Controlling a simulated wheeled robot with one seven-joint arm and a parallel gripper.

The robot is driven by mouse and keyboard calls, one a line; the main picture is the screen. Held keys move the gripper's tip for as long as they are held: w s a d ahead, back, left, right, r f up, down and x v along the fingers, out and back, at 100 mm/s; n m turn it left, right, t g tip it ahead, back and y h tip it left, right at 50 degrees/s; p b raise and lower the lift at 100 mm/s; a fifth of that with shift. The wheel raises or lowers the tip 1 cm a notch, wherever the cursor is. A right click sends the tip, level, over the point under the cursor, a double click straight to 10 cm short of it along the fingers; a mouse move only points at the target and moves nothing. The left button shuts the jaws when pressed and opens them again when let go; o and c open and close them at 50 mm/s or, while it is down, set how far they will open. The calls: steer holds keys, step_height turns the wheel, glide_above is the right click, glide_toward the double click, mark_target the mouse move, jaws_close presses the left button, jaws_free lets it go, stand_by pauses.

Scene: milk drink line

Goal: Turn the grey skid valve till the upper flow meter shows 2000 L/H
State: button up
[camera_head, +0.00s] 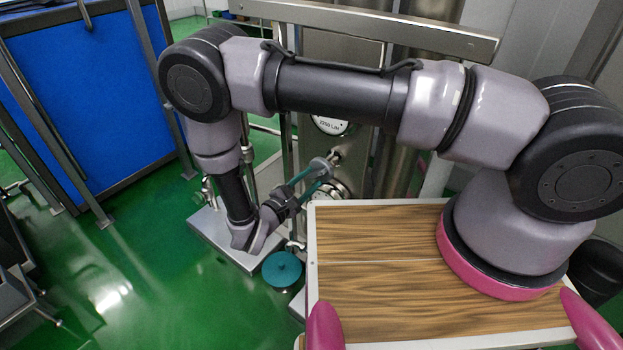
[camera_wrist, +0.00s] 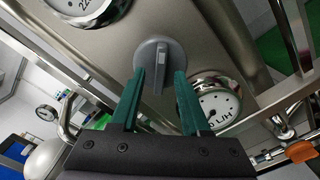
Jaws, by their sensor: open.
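The grey skid valve (camera_wrist: 154,50) is a round knob with a raised bar on a steel panel, in the wrist view's upper middle. My gripper (camera_wrist: 160,74) is open, its two green fingers reaching toward the knob, one tip on each side of the bar. I cannot tell whether they touch it. In the head view the gripper (camera_head: 315,175) meets the grey valve (camera_head: 321,164) below the upper flow meter (camera_head: 331,125), which reads about 2250 L/H. The upper meter is partly cut off in the wrist view (camera_wrist: 88,8).
Steel pipes and rails (camera_head: 370,22) frame the panel. A teal disc (camera_head: 282,268) stands near the skid's base. Green floor (camera_head: 130,270) is clear at left.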

steer(key=shift+w+d, duration=0.35)
steer(key=shift+w, duration=0.05)
jaws_close()
steer(key=shift+m, duration=1.5)
jaws_free()
steer(key=shift+s+a, duration=0.1)
